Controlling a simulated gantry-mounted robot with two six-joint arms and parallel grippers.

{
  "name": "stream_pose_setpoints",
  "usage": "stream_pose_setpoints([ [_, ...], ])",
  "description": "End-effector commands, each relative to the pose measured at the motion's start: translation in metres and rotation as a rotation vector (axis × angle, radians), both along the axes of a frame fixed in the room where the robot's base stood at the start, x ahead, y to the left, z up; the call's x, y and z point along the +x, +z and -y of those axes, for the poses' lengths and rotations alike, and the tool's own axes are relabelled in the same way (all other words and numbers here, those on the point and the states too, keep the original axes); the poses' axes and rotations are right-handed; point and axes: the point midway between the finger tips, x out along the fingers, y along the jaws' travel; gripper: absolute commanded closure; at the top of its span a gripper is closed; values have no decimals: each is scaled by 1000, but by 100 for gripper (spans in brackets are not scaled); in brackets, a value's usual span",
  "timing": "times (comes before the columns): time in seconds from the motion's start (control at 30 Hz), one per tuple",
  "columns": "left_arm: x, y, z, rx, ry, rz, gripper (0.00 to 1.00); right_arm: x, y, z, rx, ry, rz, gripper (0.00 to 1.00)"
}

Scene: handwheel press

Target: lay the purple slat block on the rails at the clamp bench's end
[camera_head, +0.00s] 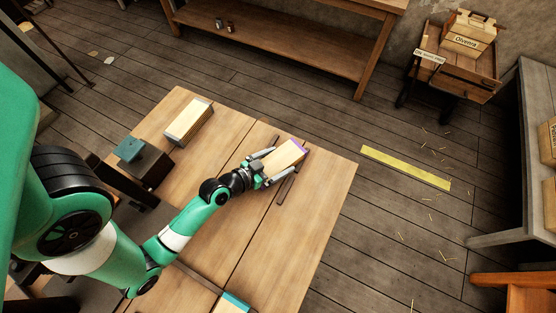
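The purple slat block (286,155) is a pale wooden block with a purple edge at its far end. It lies at the far right part of the clamp bench (318,215), across or just above the dark rails (286,190). My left gripper (286,160) reaches in from the left, with one finger on each long side of the block. I cannot tell whether the fingers press on it or stand slightly apart. The gripper and block hide part of the rails. My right gripper is not in view.
Another slatted block (188,122) lies at the bench's far left, beside a dark block with a teal top (130,149). A teal-edged piece (232,303) shows at the near edge. The bench's right part is clear. A yellow strip (405,167) marks the floor.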

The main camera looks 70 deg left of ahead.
Motion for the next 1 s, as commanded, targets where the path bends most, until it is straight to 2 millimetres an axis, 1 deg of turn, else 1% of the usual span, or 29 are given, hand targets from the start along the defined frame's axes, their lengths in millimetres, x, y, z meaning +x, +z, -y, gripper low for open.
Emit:
stream_pose_setpoints([
  [0.13, 0, 1, 0, 0, 0, 0, 0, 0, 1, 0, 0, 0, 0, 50],
  [0.2, 0, 5, 0, 0, 0, 0, 0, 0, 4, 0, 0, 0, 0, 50],
  [0.27, -4, 5, 1, -1, 1, -1, 0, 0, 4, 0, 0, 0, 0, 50],
  [0.37, -20, 11, 7, -4, 3, -2, 0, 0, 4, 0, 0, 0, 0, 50],
  [0.53, -59, 26, 22, -5, 8, -1, 0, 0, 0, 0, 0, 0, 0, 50],
  [0.57, -67, 28, 23, -5, 12, -2, 0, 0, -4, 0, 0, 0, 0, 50],
  [0.63, -81, 36, 30, -3, 10, 1, 0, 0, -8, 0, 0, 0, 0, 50],
  [0.8, -97, 42, 34, -6, 10, -6, 0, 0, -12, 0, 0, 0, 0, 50],
  [1.0, -103, 49, 40, -1, 0, 0, 0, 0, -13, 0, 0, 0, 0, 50],
])
